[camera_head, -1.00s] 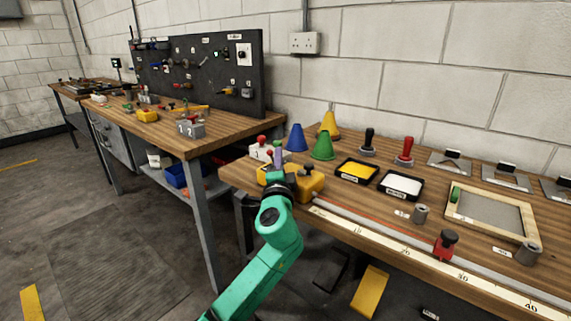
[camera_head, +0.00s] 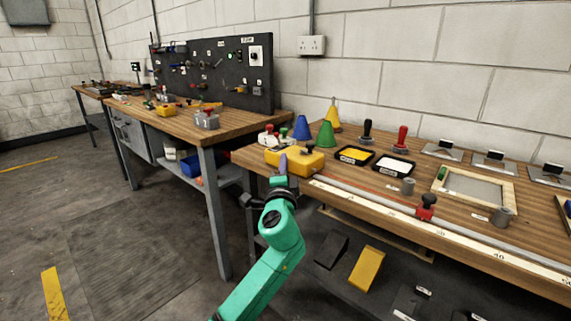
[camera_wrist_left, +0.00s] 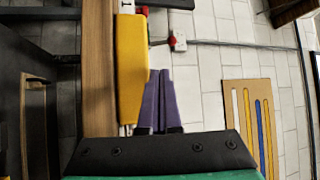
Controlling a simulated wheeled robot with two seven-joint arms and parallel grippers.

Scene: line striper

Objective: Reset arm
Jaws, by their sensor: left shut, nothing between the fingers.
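My left gripper (camera_head: 283,164) has purple fingers on a green arm and is just in front of the right bench's left front corner. Its fingers are together and empty; they also show shut in the left wrist view (camera_wrist_left: 160,102). A yellow block-shaped device (camera_head: 295,160) sits on that bench corner, behind the fingers. In the left wrist view the yellow device (camera_wrist_left: 131,60) is just left of the fingers; I cannot tell whether they touch. My right gripper is not in view.
The right bench (camera_head: 330,180) holds blue, green and yellow cones (camera_head: 326,134), paint trays (camera_head: 394,166), stamps, a framed screen (camera_head: 475,188) and a long ruler rail. A left bench (camera_head: 240,122) has a black tool board (camera_head: 215,75). The floor at left is clear.

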